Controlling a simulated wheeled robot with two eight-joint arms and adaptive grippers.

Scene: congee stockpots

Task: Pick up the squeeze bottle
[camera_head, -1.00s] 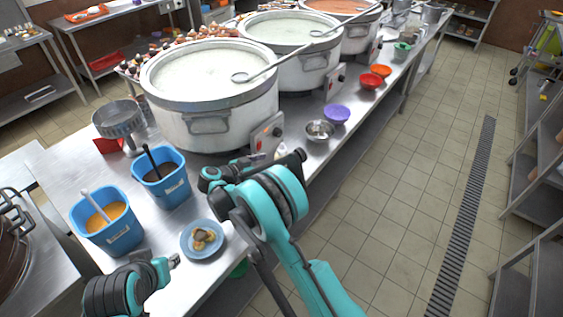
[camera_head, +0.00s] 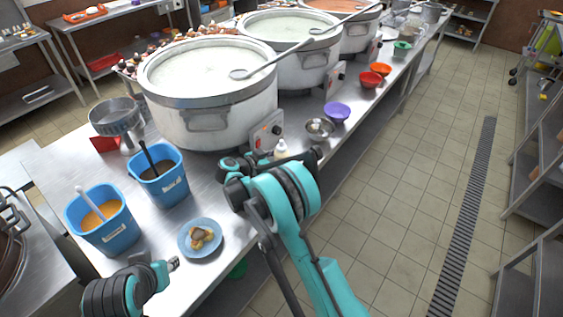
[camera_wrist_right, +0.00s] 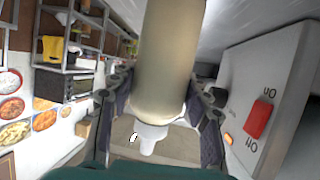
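The squeeze bottle (camera_head: 281,150) has a pale body and a white cap, and stands upright on the steel counter beside the nearest pot's control box. In the right wrist view the bottle (camera_wrist_right: 166,60) shows large, upside down, between the two fingers of my right gripper (camera_wrist_right: 162,100). These fingers are spread on either side of it, with no clear grip visible. In the head view my right gripper (camera_head: 270,161) is at the bottle, partly hidden by its own arm. My left gripper (camera_head: 174,264) is low at the left, near the blue plate, its opening unclear.
A large stockpot (camera_head: 207,118) and its control box (camera_head: 267,133) stand right behind the bottle; its red switch (camera_wrist_right: 259,119) is close by. A metal bowl (camera_head: 319,128) and purple bowl (camera_head: 337,112) are to the right. Blue tubs (camera_head: 160,178) and a blue plate (camera_head: 201,253) are left.

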